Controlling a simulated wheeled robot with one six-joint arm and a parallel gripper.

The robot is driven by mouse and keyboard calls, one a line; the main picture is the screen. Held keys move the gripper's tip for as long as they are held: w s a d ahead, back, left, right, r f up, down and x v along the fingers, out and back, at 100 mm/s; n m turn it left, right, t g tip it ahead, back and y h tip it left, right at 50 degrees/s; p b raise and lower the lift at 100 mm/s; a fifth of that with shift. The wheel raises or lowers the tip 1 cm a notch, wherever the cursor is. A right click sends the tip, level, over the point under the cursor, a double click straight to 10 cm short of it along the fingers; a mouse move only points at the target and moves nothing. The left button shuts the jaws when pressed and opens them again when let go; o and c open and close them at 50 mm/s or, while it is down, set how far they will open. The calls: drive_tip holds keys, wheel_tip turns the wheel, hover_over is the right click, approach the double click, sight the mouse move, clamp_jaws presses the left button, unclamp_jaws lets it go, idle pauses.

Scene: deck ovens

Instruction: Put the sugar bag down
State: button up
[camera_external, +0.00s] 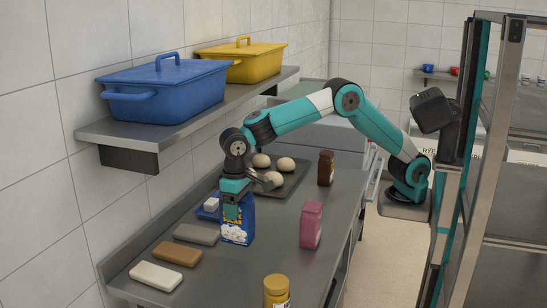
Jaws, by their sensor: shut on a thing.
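The sugar bag (237,229) is a dark blue packet with pale lettering and white shapes on its front. It stands upright at the left-middle of the steel counter (230,283). My gripper (235,205) reaches down over it from above and is shut on its upper part. The gripper hides the bag's top. The bag's base appears at counter level, but I cannot tell whether it touches.
Soap-like white (156,276), brown (177,253) and grey (196,234) blocks lie left of the bag. A blue tray (207,214) is close behind it.

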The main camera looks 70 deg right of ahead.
wheel_tip(320, 180, down, 14)
drive_tip(key=p, duration=0.3)
drive_tip(key=shift+f, duration=0.25)
drive_tip(key=o, duration=1.6)
drive_tip(key=shift+f, duration=0.1)
wheel_tip(320, 180, up, 12)
drive_tip(key=b, duration=0.3)
drive_tip(key=shift+r, duration=0.2)
